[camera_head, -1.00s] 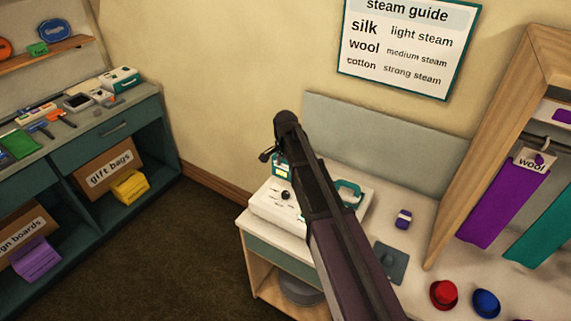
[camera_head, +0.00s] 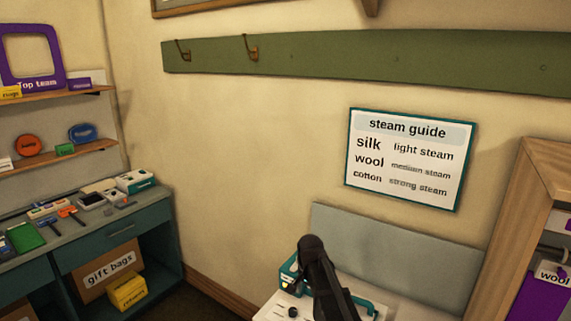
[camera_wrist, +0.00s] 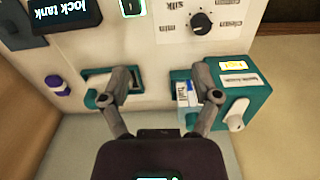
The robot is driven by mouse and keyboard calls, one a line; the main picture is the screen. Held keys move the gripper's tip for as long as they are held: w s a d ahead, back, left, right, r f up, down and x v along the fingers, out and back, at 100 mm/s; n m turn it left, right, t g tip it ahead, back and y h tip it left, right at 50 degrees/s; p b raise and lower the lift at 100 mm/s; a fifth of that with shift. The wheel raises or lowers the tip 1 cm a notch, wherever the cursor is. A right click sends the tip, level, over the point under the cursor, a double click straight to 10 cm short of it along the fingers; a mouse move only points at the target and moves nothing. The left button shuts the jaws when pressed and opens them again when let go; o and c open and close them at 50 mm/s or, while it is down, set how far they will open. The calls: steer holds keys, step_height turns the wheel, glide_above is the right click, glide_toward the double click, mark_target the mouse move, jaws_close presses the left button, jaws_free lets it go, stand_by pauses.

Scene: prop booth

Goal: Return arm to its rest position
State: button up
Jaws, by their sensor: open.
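My gripper (camera_wrist: 162,84) shows in the wrist view with its two grey fingers spread apart. Nothing is held between them. Beyond the fingers is a white steam machine (camera_wrist: 150,52) with a black dial, a dark "lock tank" screen and a teal-edged slot. A teal box (camera_wrist: 236,95) with a yellow label and a pale knob stands beside the right finger. I cannot tell whether the finger touches it. In the head view, my dark arm rises at the bottom middle in front of the machine (camera_head: 271,312) and hides part of it.
A teal counter (camera_head: 115,233) with small tools stands at the left, with shelves above. A wooden wardrobe frame (camera_head: 512,240) stands at the right. A steam guide sign (camera_head: 409,158) and a green hook rail (camera_head: 330,68) are on the wall.

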steer(key=s+d+n, duration=0.3)
steer(key=s+d, duration=0.2)
steer(key=s, duration=0.3)
steer(key=s+d+n, duration=0.4)
steer(key=s+d, duration=0.1)
steer(key=s, duration=0.4)
steer(key=shift+s+f, duration=0.15)
steer(key=shift+a, duration=0.1)
stand_by(1.0)
